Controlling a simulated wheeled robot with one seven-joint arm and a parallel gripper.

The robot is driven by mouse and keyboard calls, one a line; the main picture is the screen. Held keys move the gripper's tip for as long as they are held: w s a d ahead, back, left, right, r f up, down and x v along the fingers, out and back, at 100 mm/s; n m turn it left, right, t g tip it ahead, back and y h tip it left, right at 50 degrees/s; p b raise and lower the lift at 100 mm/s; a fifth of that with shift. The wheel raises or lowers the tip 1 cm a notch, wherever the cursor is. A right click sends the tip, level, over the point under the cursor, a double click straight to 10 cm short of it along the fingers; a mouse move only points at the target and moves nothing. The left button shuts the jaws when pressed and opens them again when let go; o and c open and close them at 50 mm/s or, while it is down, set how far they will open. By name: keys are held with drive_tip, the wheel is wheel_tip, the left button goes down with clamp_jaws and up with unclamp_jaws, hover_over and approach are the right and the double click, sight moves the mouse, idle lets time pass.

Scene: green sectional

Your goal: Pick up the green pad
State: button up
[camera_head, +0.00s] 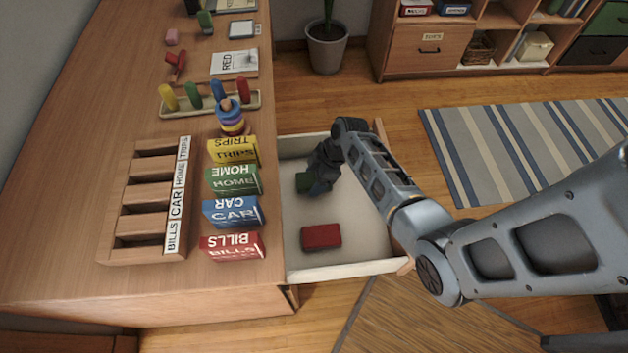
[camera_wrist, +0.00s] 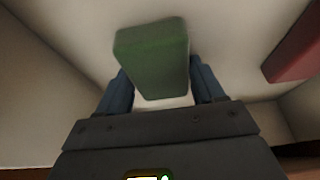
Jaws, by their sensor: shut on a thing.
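The green pad (camera_head: 304,182) is a small dark green block in the open white drawer (camera_head: 350,268) beside the desk. My gripper (camera_head: 314,186) reaches down into the drawer at the pad. In the wrist view the green pad (camera_wrist: 152,58) sits between the two blue fingers of my gripper (camera_wrist: 160,85), which are shut on it. Part of the pad is hidden by my gripper in the head view. I cannot tell whether the pad touches the drawer floor.
A red block (camera_head: 321,236) lies in the near part of the drawer, and it also shows in the wrist view (camera_wrist: 292,58). The drawer walls stand close around my gripper. The desk (camera_head: 60,240) on the left holds labelled boxes (camera_head: 233,181) near the drawer.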

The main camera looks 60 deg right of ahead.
drive_tip(key=shift+c, duration=0.7)
wheel_tip(320, 180, up, 10)
